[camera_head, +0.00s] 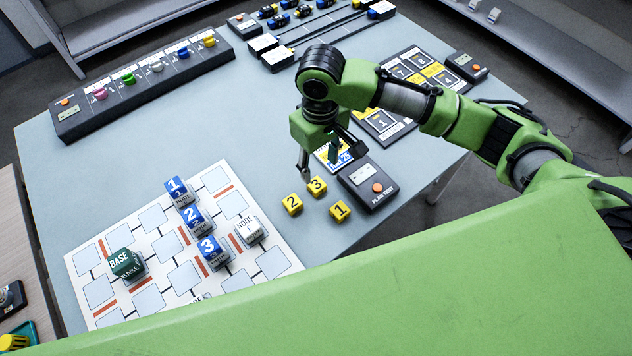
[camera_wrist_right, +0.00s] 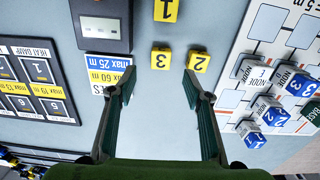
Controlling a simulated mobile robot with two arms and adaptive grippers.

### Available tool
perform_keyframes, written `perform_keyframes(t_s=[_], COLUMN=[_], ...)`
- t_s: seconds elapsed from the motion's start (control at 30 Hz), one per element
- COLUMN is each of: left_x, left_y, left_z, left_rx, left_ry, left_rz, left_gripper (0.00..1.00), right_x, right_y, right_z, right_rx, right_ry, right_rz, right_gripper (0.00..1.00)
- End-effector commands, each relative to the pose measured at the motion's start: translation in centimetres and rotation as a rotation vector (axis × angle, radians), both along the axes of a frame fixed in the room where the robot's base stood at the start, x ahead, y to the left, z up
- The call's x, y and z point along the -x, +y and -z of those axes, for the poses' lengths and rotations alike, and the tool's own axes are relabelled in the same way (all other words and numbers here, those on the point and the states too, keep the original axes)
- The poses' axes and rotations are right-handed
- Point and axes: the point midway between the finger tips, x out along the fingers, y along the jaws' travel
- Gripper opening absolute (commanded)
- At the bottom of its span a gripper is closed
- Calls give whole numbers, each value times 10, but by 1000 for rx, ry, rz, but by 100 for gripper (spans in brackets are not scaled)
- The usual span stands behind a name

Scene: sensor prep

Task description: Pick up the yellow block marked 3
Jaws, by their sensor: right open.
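The yellow block marked 3 (camera_head: 317,186) lies on the table, between the yellow block marked 2 (camera_head: 292,204) and the yellow block marked 1 (camera_head: 340,210). My right gripper (camera_head: 318,165) is above the table just behind these blocks, pointing down. In the right wrist view the gripper (camera_wrist_right: 160,88) is open and empty. There the block marked 3 (camera_wrist_right: 160,59) shows between and beyond the fingertips, apart from them. The block marked 2 (camera_wrist_right: 198,61) is near the right-hand finger, and the block marked 1 (camera_wrist_right: 165,10) is farther off. My left gripper is not in view.
A dark box with an orange button (camera_head: 368,184) stands close to the right of the blocks. A blue and yellow card (camera_head: 335,154) lies beside the gripper. A white grid board (camera_head: 100,292) with blue-topped, white and green blocks lies at the left front. The table's middle is clear.

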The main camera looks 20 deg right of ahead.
Motion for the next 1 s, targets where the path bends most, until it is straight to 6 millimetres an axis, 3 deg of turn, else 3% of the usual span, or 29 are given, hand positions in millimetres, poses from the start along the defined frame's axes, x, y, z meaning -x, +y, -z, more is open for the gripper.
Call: perform_keyframes(t_s=[0.1,0.17,0.37,0.5,0.7,0.97,1.0], left_x=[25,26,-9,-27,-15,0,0], left_y=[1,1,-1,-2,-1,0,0], left_z=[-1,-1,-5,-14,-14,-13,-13], left_rx=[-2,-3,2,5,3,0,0], left_ry=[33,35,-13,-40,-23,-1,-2], left_rz=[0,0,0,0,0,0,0], left_gripper=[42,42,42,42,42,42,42], right_x=[0,0,0,0,-1,-1,-1], right_y=[0,0,1,4,4,4,4], right_z=[21,28,40,60,85,88,88], right_rx=[1,1,1,2,1,0,0], right_ry=[2,2,0,2,-1,-3,-3], right_rz=[1,1,-1,-1,0,-2,-2], right_gripper=[46,46,46,46,46,46,38])
